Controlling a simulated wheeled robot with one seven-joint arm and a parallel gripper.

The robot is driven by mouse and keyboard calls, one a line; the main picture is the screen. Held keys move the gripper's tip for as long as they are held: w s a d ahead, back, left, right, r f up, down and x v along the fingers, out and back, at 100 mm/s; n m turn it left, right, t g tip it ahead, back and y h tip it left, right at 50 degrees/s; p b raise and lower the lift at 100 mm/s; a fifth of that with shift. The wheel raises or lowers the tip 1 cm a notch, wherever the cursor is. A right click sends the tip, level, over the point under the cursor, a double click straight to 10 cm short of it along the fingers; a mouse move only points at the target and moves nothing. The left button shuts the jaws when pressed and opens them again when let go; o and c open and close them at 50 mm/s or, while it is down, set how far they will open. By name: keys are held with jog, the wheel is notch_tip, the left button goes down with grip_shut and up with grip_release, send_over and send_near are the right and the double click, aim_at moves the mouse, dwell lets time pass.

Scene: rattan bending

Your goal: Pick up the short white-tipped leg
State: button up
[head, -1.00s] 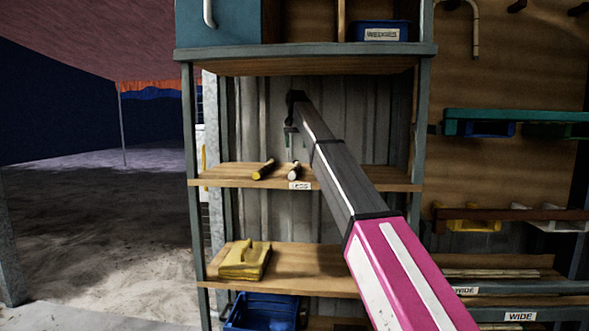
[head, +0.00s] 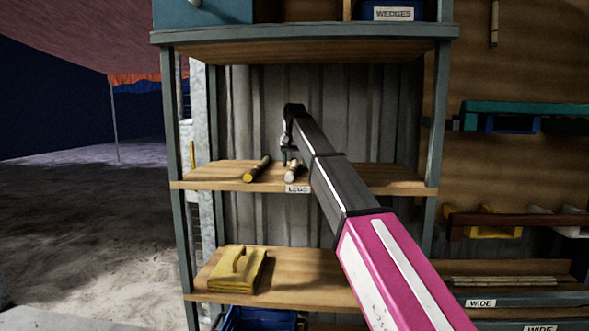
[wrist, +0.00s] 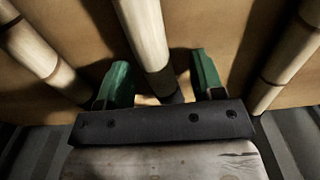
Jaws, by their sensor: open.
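The white-tipped leg (head: 291,171) lies on the middle shelf, its pale end facing the front edge above the LEGS label. My gripper (head: 290,157) is low over its rear part. In the wrist view, the green fingers of my gripper (wrist: 160,82) are open, one on each side of a pale jointed leg (wrist: 143,35). This middle leg appears to be the white-tipped one; its tip is not clear there. I cannot tell whether the fingers touch it. A yellow-tipped leg (head: 256,170) lies to its left, apart.
The wrist view shows other legs at left (wrist: 40,50) and right (wrist: 290,60). The shelf board (head: 215,176) is bare at its left. An upper shelf (head: 300,36) overhangs. A yellow folded thing (head: 237,270) lies on the shelf below. A blue bin (head: 258,319) is under that.

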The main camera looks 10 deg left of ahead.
jog(key=c, duration=1)
jog(key=shift+c, duration=0.2)
jog(key=shift+r, duration=0.1)
